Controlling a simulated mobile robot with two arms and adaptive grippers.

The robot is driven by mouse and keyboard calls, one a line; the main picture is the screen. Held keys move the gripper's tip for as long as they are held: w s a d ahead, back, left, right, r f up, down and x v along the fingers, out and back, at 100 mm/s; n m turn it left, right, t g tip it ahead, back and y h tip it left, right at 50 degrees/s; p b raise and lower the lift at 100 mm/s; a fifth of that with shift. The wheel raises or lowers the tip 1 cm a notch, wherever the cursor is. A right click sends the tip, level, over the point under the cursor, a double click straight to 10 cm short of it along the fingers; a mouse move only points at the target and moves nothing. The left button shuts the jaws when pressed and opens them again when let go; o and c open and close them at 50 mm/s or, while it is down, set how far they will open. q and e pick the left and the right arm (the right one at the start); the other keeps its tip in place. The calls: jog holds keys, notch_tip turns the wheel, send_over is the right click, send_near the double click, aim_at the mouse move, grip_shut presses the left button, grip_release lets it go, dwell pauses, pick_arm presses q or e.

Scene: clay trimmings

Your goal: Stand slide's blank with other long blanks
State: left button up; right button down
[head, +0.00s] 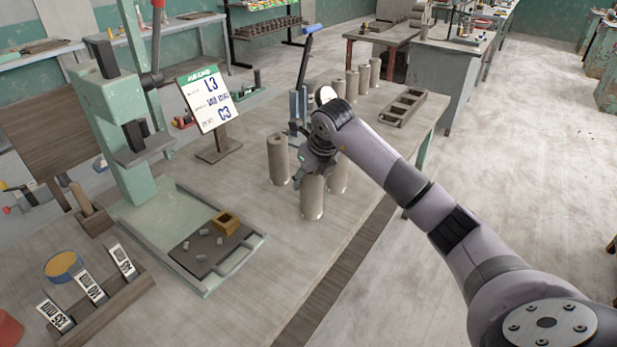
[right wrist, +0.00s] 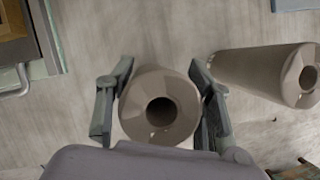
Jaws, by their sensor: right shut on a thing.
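A grey-brown clay blank (head: 313,198), a hollow cylinder, is held upright by my right gripper (head: 318,168). In the right wrist view the gripper's two fingers (right wrist: 160,100) press on either side of this blank (right wrist: 147,82), and its round hole shows. In the head view its base is at or close to the table top; I cannot tell if it touches. Another blank (head: 278,160) stands to its left and one (head: 338,180) stands behind it to the right. Several blanks (head: 352,84) stand farther back. My left gripper is out of view.
A sign board (head: 208,100) stands left of the blanks. A green press (head: 120,150) with a tray (head: 205,285) of scraps is at left. A rack with labelled cards (head: 95,310) is at front left. A brown slotted tray (head: 385,118) lies behind right. The table's front middle (head: 270,215) is clear.

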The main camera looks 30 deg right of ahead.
jog(key=shift+f, duration=0.15)
jog(key=c, duration=0.8)
grip_release()
jog(key=shift+o, duration=0.2)
jog(key=b+v, duration=0.1)
jog(key=v, duration=1.1)
